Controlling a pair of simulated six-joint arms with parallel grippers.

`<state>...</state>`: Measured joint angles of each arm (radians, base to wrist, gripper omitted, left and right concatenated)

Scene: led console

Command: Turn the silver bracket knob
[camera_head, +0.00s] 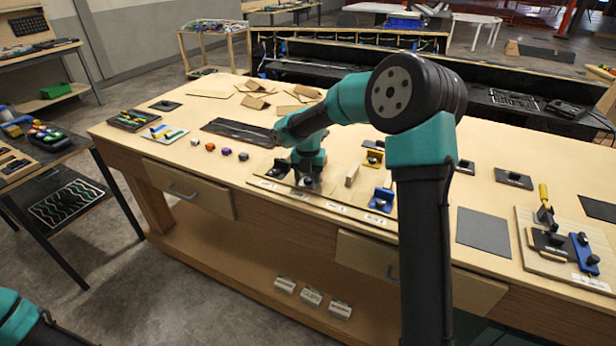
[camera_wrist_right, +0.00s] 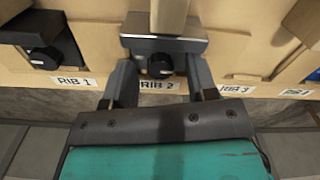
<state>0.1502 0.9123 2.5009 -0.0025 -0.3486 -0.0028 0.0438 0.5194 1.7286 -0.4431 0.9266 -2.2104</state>
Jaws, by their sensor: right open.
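The silver bracket (camera_wrist_right: 185,44) is at the top centre of the right wrist view, above the label RIB 2, with a wooden rib rising behind it. Its round black knob (camera_wrist_right: 160,65) faces me. My right gripper (camera_wrist_right: 160,78) is open, one finger on each side of the knob; I cannot tell if either finger touches it. In the head view my right gripper (camera_head: 307,184) is low over the rib board and largely hides the silver bracket. My left arm shows only at the lower left corner; its gripper is out of view.
A black bracket with a knob (camera_wrist_right: 45,58) stands to the left at RIB 1. A blue bracket (camera_head: 382,200) and a yellow bracket (camera_head: 374,158) are to the right in the head view. Several small coloured blocks (camera_head: 227,152) lie on the workbench (camera_head: 215,105).

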